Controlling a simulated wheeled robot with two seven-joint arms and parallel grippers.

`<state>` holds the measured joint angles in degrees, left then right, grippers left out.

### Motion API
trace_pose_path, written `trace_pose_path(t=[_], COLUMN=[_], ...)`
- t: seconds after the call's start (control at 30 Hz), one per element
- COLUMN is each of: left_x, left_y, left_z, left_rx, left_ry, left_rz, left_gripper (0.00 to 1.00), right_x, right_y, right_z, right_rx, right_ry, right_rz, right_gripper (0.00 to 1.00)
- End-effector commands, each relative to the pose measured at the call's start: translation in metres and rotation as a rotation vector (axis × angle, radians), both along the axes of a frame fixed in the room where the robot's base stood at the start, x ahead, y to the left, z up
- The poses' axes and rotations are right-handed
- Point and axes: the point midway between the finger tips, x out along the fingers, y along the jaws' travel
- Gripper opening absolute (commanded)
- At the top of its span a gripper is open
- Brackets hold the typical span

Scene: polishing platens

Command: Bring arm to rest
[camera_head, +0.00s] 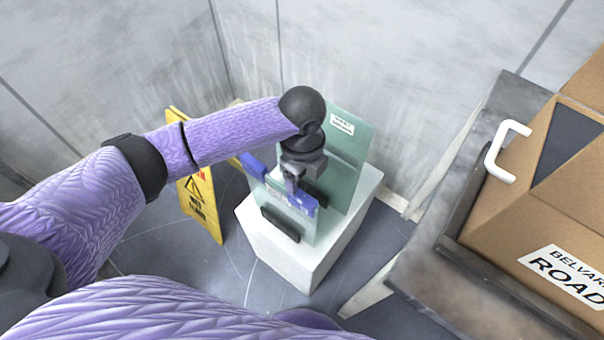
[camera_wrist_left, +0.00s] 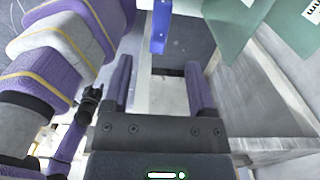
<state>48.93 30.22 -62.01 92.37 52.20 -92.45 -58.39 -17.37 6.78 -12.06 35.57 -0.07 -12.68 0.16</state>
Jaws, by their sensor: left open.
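My left arm reaches in from the left in the head view. Its gripper (camera_head: 293,185) is above a white block, close to two pale green upright plates. The rear plate (camera_head: 347,150) carries a white label, and the front plate (camera_head: 272,200) has blue and black fittings. In the left wrist view the two purple fingers of this gripper (camera_wrist_left: 158,62) stand apart with nothing held between them. A blue fitting (camera_wrist_left: 159,25) and green plates (camera_wrist_left: 231,22) lie beyond the fingertips. I cannot tell whether the gripper touches a plate. My right gripper does not show clearly.
The white block (camera_head: 290,262) stands on a grey tiled floor near grey walls. A yellow folding sign (camera_head: 204,207) stands left of it. At the right, a cardboard box (camera_head: 520,215) with a white handle (camera_head: 499,156) rests on a grey surface.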

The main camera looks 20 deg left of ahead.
Motion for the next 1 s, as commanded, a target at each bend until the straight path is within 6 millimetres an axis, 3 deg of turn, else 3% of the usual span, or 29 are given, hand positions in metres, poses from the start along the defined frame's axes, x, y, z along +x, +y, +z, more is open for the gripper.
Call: trace_pose_path(t=[0.47, 0.6, 0.7, 0.8, 1.0], left_x=[0.0, -0.019, -0.052, -0.079, -0.114], left_y=[0.0, -0.021, -0.053, -0.067, -0.047], left_z=[-0.001, -0.01, -0.02, -0.021, -0.021], left_rx=[-0.001, -0.061, -0.189, -0.301, -0.375], left_ry=[0.0, 0.0, -0.01, -0.019, -0.034], left_rz=[0.0, 0.051, 0.227, 0.492, 0.991], left_gripper=[0.73, 0.73, 0.73, 0.73, 0.73], right_x=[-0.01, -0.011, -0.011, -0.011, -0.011], right_y=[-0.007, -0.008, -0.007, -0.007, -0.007], right_z=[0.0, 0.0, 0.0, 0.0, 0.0], right_rx=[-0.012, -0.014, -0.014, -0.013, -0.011], right_ry=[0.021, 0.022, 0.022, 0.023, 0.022], right_rz=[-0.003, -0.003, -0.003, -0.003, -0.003], right_gripper=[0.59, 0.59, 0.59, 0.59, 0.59])
